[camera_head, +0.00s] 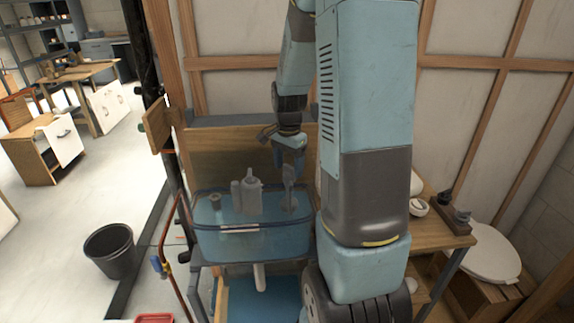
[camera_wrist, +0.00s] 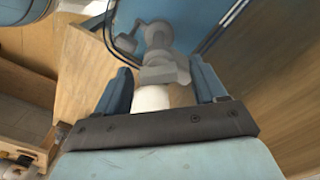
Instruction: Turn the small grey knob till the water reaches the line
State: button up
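A clear tank (camera_head: 215,243) with bluish water stands on a stand in the head view. A grey valve fitting (camera_head: 288,185) rises at its right side, below my gripper (camera_head: 290,152), which points down. In the wrist view my gripper (camera_wrist: 160,66) has its fingers apart, with a grey fitting part (camera_wrist: 166,72) and a pale cylinder (camera_wrist: 151,98) between them. Gaps show beside these parts, and I cannot tell whether either finger touches. I cannot tell for sure which grey part is the small knob. The fill line is not clear to see.
A taller grey fitting (camera_head: 249,197) stands mid-tank. A wooden board (camera_head: 235,150) is behind the tank. A bench (camera_head: 436,235) with small parts and a toilet seat (camera_head: 492,255) are at right. A black bucket (camera_head: 110,252) stands on the floor at left.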

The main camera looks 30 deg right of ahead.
jog(key=shift+a, duration=0.1)
jog(key=c, duration=1)
jog(key=shift+c, duration=0.2)
jog(key=shift+n, duration=0.3)
jog(key=n, duration=0.3)
jog(key=shift+w+r+n, duration=0.1)
jog(key=shift+n, duration=2.4)
jog(key=o, duration=0.8)
jog(key=shift+o, duration=1.3)
